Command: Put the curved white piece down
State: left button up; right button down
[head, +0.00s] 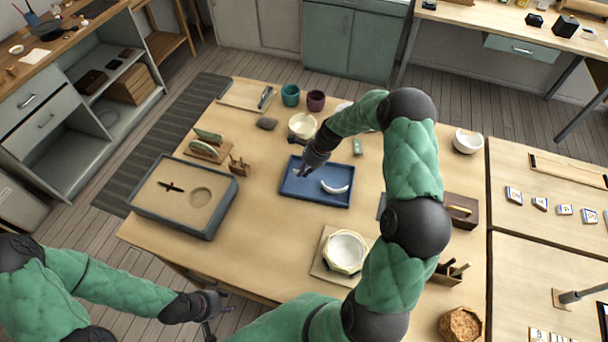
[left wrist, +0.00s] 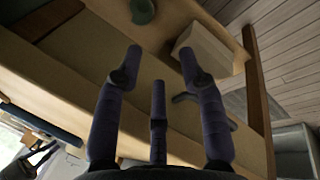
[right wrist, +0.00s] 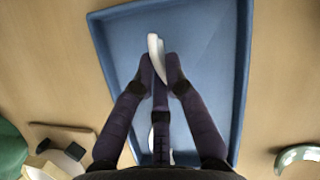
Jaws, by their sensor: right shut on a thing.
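My right gripper (head: 304,171) is over the left part of the blue tray (head: 301,192). In the right wrist view its fingers (right wrist: 160,72) are shut on a thin curved white piece (right wrist: 156,50), seen nearly edge-on above the blue tray (right wrist: 206,22). I cannot tell whether the held piece touches the tray floor. A second curved white piece (head: 336,188) lies in the tray's right half; in the right wrist view it is mostly hidden behind the fingers. My left gripper (head: 212,304) is open and empty off the table's front edge; its fingers (left wrist: 162,62) are spread.
A sand-filled box (head: 217,214) stands left of the tray. A white bowl (head: 345,251) sits on a board in front. A cream bowl (head: 302,125), a teal cup (head: 290,95) and a purple cup (head: 316,100) stand behind.

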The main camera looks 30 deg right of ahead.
jog(key=shift+f, duration=1.05)
jog(key=shift+f, duration=0.15)
jog(key=c, duration=1.6)
grip_release()
jog(key=shift+d+r, duration=0.1)
jog(key=shift+r, duration=0.4)
jog(key=p+v, duration=0.2)
jog(key=v, duration=0.9)
jog(key=shift+s+r, duration=0.1)
jog(key=shift+s, duration=0.05)
